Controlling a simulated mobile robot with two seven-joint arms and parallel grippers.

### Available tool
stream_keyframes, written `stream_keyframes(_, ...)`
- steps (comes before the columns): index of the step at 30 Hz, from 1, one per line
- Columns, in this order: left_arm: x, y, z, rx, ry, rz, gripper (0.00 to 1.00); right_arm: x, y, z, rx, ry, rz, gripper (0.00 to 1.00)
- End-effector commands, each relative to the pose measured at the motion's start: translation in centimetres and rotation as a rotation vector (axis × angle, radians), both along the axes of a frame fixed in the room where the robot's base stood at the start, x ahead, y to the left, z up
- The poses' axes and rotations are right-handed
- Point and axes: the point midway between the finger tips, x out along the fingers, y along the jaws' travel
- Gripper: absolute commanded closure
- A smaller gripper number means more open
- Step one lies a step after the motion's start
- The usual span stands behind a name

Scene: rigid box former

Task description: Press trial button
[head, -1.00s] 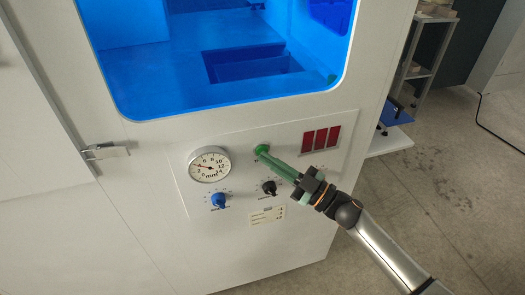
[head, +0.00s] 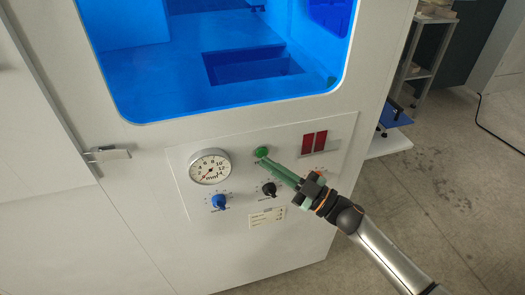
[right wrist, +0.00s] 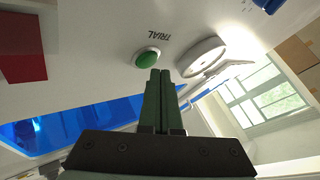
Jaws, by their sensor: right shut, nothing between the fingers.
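The green round trial button (head: 262,152) sits on the white control panel, right of the dial gauge. It also shows in the right wrist view (right wrist: 148,58), beside the printed word TRIAL. My right gripper (head: 271,161) is shut and empty, its green fingers reaching up from the lower right. My left gripper is not in view.
The dial gauge (head: 210,167) reads near zero. Below are a blue knob (head: 219,202) and a black knob (head: 269,189). A door latch (head: 107,154) is at left. Free floor lies to the right.

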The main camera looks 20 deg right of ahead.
Motion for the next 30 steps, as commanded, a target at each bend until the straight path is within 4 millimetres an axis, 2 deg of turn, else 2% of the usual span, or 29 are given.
stream_keyframes(12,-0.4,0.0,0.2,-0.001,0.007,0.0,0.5,-0.5,0.0,0.0,0.0,0.0,0.0,1.0)
stream_keyframes(24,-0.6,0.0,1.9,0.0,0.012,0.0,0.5,-4.3,-0.2,0.1,0.0,0.002,0.001,1.0)
stream_keyframes(30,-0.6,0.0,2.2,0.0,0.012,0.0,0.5,-5.3,-0.2,0.1,0.0,0.0,0.0,1.0)
